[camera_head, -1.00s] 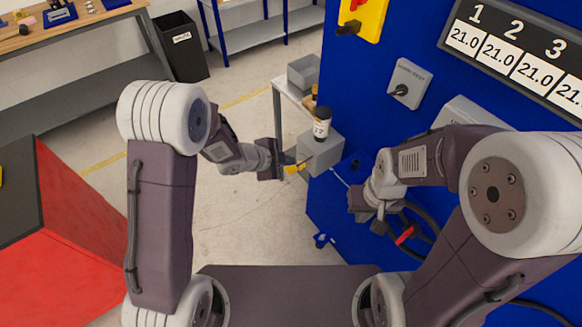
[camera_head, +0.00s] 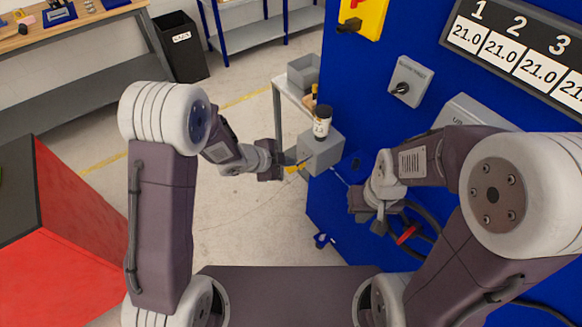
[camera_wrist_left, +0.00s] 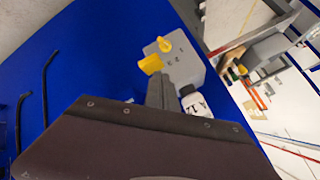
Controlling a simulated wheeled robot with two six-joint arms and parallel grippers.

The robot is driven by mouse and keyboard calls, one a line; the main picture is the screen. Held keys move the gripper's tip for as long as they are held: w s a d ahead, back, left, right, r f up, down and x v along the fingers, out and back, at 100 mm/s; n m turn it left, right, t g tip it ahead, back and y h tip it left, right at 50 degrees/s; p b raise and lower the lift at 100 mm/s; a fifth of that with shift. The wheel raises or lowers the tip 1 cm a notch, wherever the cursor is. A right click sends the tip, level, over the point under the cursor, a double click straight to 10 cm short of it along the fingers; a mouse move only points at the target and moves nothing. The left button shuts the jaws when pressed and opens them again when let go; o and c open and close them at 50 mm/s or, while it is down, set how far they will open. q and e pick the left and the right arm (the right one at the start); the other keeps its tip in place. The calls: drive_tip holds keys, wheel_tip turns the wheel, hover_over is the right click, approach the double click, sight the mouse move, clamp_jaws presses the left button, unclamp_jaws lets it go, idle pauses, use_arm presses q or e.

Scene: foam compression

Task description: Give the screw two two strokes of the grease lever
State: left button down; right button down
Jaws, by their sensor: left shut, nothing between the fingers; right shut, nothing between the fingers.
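A grey box (camera_head: 322,150) is mounted at the left edge of the blue machine. A dark-capped white bottle (camera_head: 322,122) stands on it. A yellow lever (camera_head: 296,168) shows at its side in the head view. In the left wrist view the box face (camera_wrist_left: 184,66) carries two yellow levers, a nearer one (camera_wrist_left: 150,65) and a farther one (camera_wrist_left: 165,44); its small markings are unreadable to me. My left gripper (camera_head: 290,160) is shut and empty, close to the nearer lever; I cannot tell whether they touch. My right gripper (camera_head: 364,214) is shut and empty in front of the machine.
A dark handwheel with a red grip (camera_head: 407,235) is near my right gripper. A grey switch box (camera_head: 409,82) and number display (camera_head: 520,60) are on the blue panel. A red cabinet (camera_head: 75,235) stands left. Open floor lies between.

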use_arm(q)
drive_tip(key=shift+f+b, duration=1.2)
drive_tip(key=shift+f, duration=0.1)
idle(1.1)
idle(0.5)
drive_tip(key=shift+r+p, duration=1.75)
drive_tip(key=shift+r, duration=0.05)
wheel_tip(320, 180, up, 5)
drive_tip(key=p, duration=0.5)
